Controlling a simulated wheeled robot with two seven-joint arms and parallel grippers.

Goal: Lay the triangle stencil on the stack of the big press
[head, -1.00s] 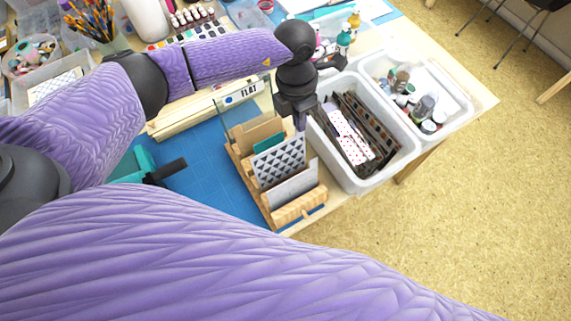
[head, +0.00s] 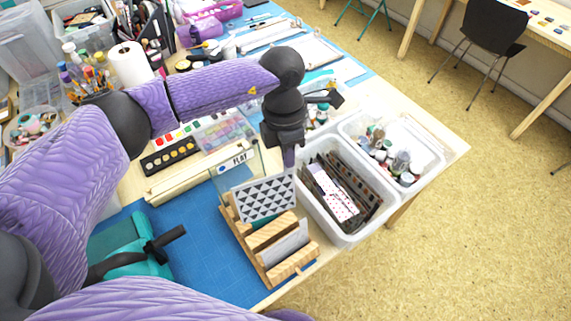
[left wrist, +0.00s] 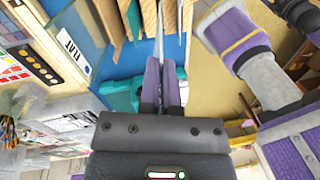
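The triangle stencil (head: 265,198), a pale plate with dark triangles, is upright above the wooden rack (head: 268,258) in the head view. My left gripper (head: 289,166) is shut on its upper right edge. In the left wrist view the stencil (left wrist: 159,32) shows edge-on as a thin pale strip between the closed fingers (left wrist: 163,72). A teal press (head: 135,255) with a black lever stands on the blue mat at the lower left, partly hidden by my arm. Its stack cannot be made out. My right gripper is not in view.
Other boards stand in the rack under the stencil. A white bin (head: 362,225) with cards is right of the rack. A clear stand marked FLAT (head: 235,162) and wooden strips (head: 190,182) lie behind. The blue mat (head: 205,240) is bare between press and rack.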

